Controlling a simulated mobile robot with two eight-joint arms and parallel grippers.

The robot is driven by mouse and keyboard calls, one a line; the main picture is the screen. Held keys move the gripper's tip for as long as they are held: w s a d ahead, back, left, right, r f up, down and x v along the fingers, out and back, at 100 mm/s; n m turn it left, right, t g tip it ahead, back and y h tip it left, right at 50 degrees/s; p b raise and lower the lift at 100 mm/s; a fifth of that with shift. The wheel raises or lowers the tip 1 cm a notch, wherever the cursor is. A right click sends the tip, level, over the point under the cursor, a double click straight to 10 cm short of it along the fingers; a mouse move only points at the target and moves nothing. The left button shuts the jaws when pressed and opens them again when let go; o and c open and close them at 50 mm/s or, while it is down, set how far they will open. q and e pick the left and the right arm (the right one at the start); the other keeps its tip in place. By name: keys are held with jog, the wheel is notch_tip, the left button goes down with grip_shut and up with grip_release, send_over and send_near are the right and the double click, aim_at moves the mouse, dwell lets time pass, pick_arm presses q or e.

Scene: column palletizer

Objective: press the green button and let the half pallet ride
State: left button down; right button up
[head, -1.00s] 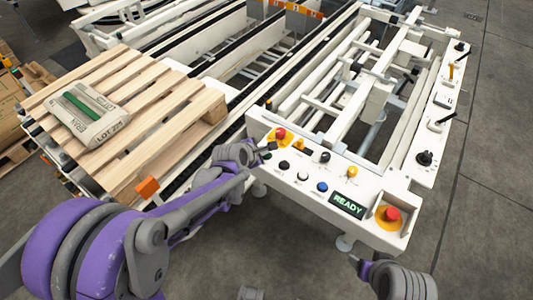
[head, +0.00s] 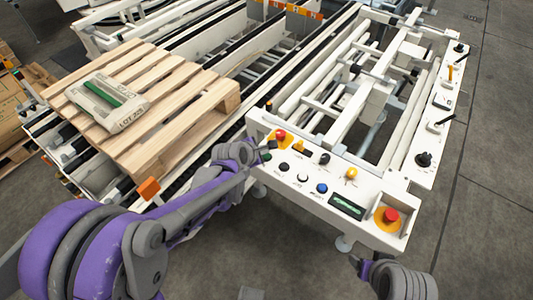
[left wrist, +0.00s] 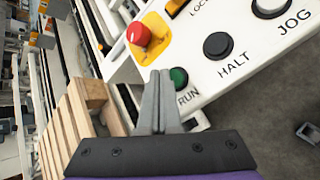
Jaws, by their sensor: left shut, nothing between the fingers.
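The green button (left wrist: 179,78) labelled RUN shows beside my left gripper's fingertips in the left wrist view. My left gripper (left wrist: 157,74) is shut and empty; whether it touches the button I cannot tell. In the head view the left gripper (head: 264,152) is at the near left corner of the white control panel (head: 330,173). The wooden half pallet (head: 180,120) lies on the conveyor at the left and carries a grey bag with a green stripe (head: 107,102). My right gripper (head: 358,263) is at the bottom edge, its fingers too small to judge.
A red mushroom button (left wrist: 138,34) is close on the left. Another red button (head: 391,215) sits at the panel's right end. Open floor lies in front.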

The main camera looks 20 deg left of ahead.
aim_at(264, 157)
pick_arm(q)
jog(key=shift+r, duration=0.1)
notch_tip(264, 157, up, 5)
jog(key=p, duration=0.3)
jog(key=shift+p, duration=0.3)
dwell(0.7)
jog(key=s+a+r+m+g+y+p, duration=0.1)
jog(key=s+r+m+p, duration=0.1)
jog(key=s+m, duration=1)
jog(key=s+a+r+m+g+y+p, duration=0.1)
jog(key=s+r+m, duration=0.3)
jog(key=s+m, duration=0.8)
jog(key=shift+s+a+g+p, duration=0.15)
jog(key=shift+s+g+p, duration=0.6)
jog(key=shift+s, duration=0.25)
jog(key=shift+r, duration=0.1)
dwell(2.9)
